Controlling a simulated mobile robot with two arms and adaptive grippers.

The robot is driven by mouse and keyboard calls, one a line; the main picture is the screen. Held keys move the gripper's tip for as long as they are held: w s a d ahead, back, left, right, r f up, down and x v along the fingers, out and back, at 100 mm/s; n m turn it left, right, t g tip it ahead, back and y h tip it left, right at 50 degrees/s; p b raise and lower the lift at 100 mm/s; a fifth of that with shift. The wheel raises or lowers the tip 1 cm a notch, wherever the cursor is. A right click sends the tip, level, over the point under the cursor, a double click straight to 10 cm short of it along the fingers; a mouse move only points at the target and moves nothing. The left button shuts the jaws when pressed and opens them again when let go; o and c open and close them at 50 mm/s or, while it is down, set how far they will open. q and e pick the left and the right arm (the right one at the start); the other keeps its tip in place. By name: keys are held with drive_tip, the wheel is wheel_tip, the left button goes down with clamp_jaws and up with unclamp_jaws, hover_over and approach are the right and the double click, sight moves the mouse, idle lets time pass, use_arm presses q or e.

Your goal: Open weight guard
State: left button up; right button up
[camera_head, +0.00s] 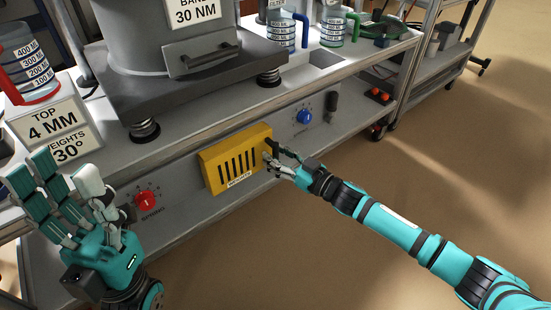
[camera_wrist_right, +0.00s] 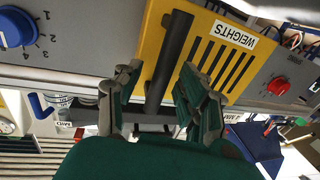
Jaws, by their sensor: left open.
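The weight guard is a yellow slotted panel (camera_head: 234,158) labelled WEIGHTS on the front of the grey machine, and it looks closed. It also shows in the right wrist view (camera_wrist_right: 207,50), with a black bar handle (camera_wrist_right: 168,60) along one side. My right gripper (camera_head: 272,154) is at the guard's right edge. In the right wrist view its fingers (camera_wrist_right: 160,95) stand apart on either side of the handle, and I see no clear grip on it. My left gripper (camera_head: 70,190) is open and empty at the lower left, away from the guard.
A red knob (camera_head: 145,201) is left of the guard and a blue knob (camera_head: 304,117) is right of it. Signs (camera_head: 50,122), a jug (camera_head: 30,65) and the machine's large grey drum (camera_head: 150,35) stand above. The floor (camera_head: 440,180) in front is clear.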

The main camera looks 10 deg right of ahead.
drive_tip(key=shift+w+a, duration=0.2)
drive_tip(key=shift+w, duration=0.05)
clamp_jaws()
idle(0.5)
